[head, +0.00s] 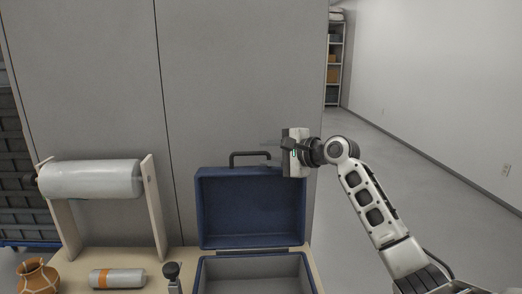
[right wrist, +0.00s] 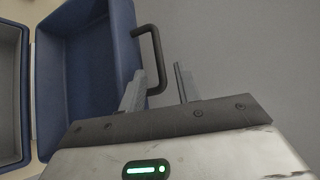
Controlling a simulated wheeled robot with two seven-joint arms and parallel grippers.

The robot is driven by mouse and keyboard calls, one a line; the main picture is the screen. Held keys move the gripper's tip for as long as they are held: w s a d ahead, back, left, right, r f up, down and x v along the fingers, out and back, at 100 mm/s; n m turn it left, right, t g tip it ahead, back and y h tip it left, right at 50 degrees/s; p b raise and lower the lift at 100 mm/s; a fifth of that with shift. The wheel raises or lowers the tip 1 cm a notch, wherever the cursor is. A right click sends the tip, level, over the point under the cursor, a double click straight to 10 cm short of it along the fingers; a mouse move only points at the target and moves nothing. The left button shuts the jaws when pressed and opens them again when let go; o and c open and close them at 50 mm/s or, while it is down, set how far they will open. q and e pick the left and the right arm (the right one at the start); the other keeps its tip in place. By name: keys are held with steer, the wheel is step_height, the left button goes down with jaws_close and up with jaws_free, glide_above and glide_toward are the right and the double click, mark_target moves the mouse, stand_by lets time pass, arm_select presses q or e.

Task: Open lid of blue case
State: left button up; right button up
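The blue case (head: 202,275) stands on the table at the bottom centre of the head view, its grey inside showing. Its lid (head: 250,210) stands upright at the back, swung open, with a dark handle (head: 249,154) on its top edge. In the right wrist view the lid (right wrist: 85,70) is at the left and the handle (right wrist: 151,42) reaches toward the fingers. My right gripper (head: 272,154) is at the lid's upper right corner. Its fingers (right wrist: 158,68) are apart, with the handle's end between or just beyond them. My left gripper is not in view.
A wrap roll (head: 92,180) on a wooden stand is at the left. An orange-banded cylinder (head: 117,278), a clay pot (head: 37,277) and a dark knob on a grey stem (head: 171,270) are near the front. A grey partition (head: 235,70) rises behind. Floor is free at the right.

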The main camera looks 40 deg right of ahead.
mark_target(256, 153)
steer(key=shift+x, duration=1.1)
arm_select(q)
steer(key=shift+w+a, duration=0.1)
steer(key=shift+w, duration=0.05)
arm_select(e)
steer(key=shift+w+a+f, duration=0.1)
steer(key=shift+w+a, duration=0.05)
steer(key=shift+w, duration=0.25)
steer(key=shift+c, duration=0.3)
